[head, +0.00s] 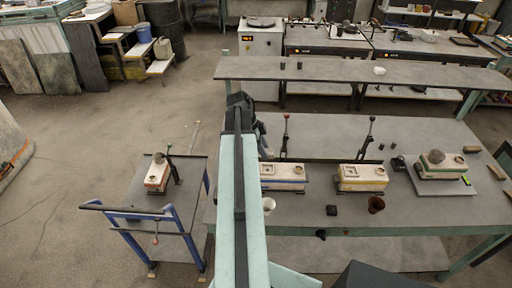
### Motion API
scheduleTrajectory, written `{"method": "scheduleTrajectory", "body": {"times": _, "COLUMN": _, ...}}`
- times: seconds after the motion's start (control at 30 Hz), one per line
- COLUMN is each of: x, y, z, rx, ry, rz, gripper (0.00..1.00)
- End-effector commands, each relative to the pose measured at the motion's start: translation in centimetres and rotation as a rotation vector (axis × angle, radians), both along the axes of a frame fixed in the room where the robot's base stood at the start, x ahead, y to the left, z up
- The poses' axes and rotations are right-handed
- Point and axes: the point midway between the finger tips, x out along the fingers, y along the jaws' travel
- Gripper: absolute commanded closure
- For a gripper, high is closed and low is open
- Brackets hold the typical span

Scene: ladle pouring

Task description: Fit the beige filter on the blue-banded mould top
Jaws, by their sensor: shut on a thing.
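The blue-banded mould (284,184) stands on the large grey table, just right of my arm. It is a beige block with a blue stripe low on its side, and my arm hides its left end. My gripper (264,150) shows only as a dark part beside my arm, above and behind this mould in the picture. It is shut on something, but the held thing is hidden. I cannot pick out the beige filter for certain.
A yellow-banded mould (361,185) and a green-banded mould (440,174) stand farther right. A white cup (268,203) and a brown cup (376,204) stand in front. A blue-railed cart (150,212) holds a red-banded mould (157,177).

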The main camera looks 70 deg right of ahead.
Motion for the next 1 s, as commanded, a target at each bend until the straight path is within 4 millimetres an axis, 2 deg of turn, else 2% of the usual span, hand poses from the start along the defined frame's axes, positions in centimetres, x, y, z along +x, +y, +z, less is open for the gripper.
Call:
{"method": "scheduleTrajectory", "body": {"times": 0.27, "x": 0.5, "y": 0.2, "z": -2.1, "rx": 0.0, "ry": 0.0, "rz": 0.011, "gripper": 1.0}}
{"method": "scheduleTrajectory", "body": {"times": 0.63, "x": 0.6, "y": 0.3, "z": -6.3, "rx": 0.0, "ry": 0.0, "rz": 0.012, "gripper": 1.0}}
{"method": "scheduleTrajectory", "body": {"times": 0.77, "x": 0.6, "y": 0.3, "z": -7.0, "rx": 0.0, "ry": 0.0, "rz": 0.013, "gripper": 1.0}}
{"method": "scheduleTrajectory", "body": {"times": 1.0, "x": 0.7, "y": 0.3, "z": -6.9, "rx": 0.0, "ry": 0.0, "rz": 0.013, "gripper": 1.0}}
